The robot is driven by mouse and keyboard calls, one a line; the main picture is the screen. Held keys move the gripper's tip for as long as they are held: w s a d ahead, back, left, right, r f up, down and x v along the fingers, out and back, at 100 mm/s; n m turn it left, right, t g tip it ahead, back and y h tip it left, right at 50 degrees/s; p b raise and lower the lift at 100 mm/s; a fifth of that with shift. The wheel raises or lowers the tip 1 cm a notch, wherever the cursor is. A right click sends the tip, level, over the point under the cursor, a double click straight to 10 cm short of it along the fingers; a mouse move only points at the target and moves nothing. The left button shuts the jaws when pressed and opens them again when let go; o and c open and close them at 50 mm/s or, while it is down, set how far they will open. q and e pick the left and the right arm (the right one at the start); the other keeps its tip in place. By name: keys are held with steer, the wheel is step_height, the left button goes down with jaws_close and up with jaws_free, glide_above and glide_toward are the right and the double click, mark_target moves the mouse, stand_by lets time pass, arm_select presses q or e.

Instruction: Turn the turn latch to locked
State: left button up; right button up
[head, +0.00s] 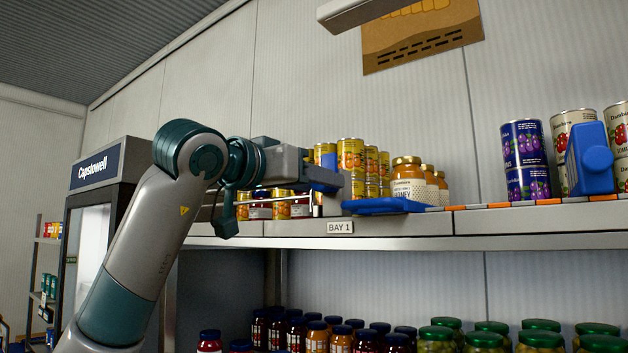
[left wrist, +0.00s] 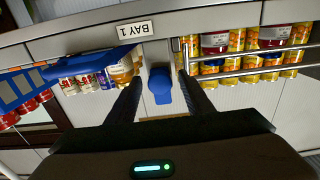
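The turn latch (left wrist: 160,86) shows in the left wrist view as a blue lever on a grey mount, pointing toward the bottom of the picture. In the head view, a blue piece (head: 325,153) that looks like it shows behind my left gripper (head: 336,180), which covers the rest. In the left wrist view my left gripper (left wrist: 161,78) is open, with one dark finger on each side of the blue lever. Gaps show beside the lever; I cannot tell its depth between the fingers. My right gripper is not in view.
A blue flat piece (head: 385,206) sits at the shelf edge right of my gripper. A "BAY 1" label (head: 340,227) is below. Honey jars (head: 408,180) and yellow cans (head: 351,156) stand close by. A metal rail (head: 287,198) runs to the left. Another blue piece (head: 589,158) is far right.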

arm_select(q)
steer(key=c, duration=1)
steer(key=shift+n, duration=0.4)
arm_select(e)
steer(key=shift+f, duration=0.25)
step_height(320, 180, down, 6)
steer(key=b, duration=0.6)
arm_select(q)
steer(key=shift+s+d+r+n+b, duration=0.1)
steer(key=shift+n+b, duration=0.8)
steer(key=shift+n, duration=3.45)
steer(key=shift+r+n+b, duration=0.1)
steer(key=shift+n+b, duration=0.75)
steer(key=shift+n, duration=3.5)
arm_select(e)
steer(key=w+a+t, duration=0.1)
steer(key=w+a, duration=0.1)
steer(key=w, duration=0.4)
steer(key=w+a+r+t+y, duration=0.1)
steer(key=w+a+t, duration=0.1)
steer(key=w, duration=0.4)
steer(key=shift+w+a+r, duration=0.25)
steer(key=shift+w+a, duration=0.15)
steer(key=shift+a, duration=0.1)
